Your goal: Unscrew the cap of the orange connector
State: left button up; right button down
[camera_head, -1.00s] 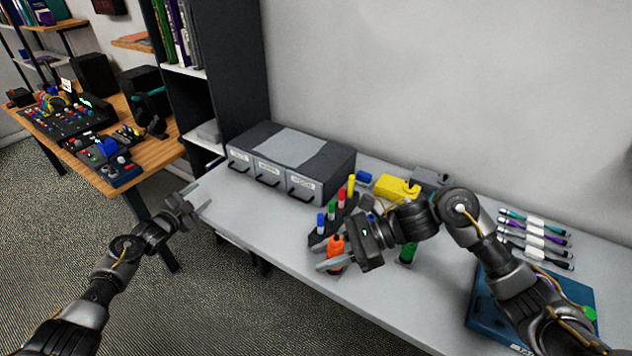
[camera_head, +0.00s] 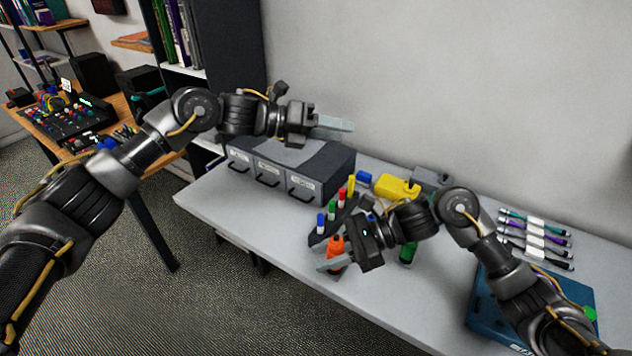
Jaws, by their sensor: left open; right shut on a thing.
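The orange connector (camera_head: 336,245) stands near the front edge of the grey table, partly hidden by my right gripper. My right gripper (camera_head: 332,266) is shut on the orange connector, low down near the table top. Where its cap begins cannot be made out at this size. My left gripper (camera_head: 335,124) is open and empty, raised above the grey drawer box, pointing right. It is well apart from the orange connector, farther back and higher.
A rack with several coloured markers (camera_head: 332,208) stands just behind the connector. A grey drawer box (camera_head: 335,165) is at the back left. A yellow object (camera_head: 392,186), a green one (camera_head: 408,252), several cables (camera_head: 536,238) and a blue case (camera_head: 482,312) lie to the right.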

pick_arm(q)
jog(key=s+d+r+m+g+y, duration=0.1)
jog(key=s+d+m+g+y, duration=0.1)
jog(key=s+m, duration=0.25)
jog(key=m+y, duration=0.9)
jog(key=y, duration=0.1)
send_near(336, 236)
jog(key=x, duration=0.9)
jog(key=shift+c, duration=0.2)
grip_shut()
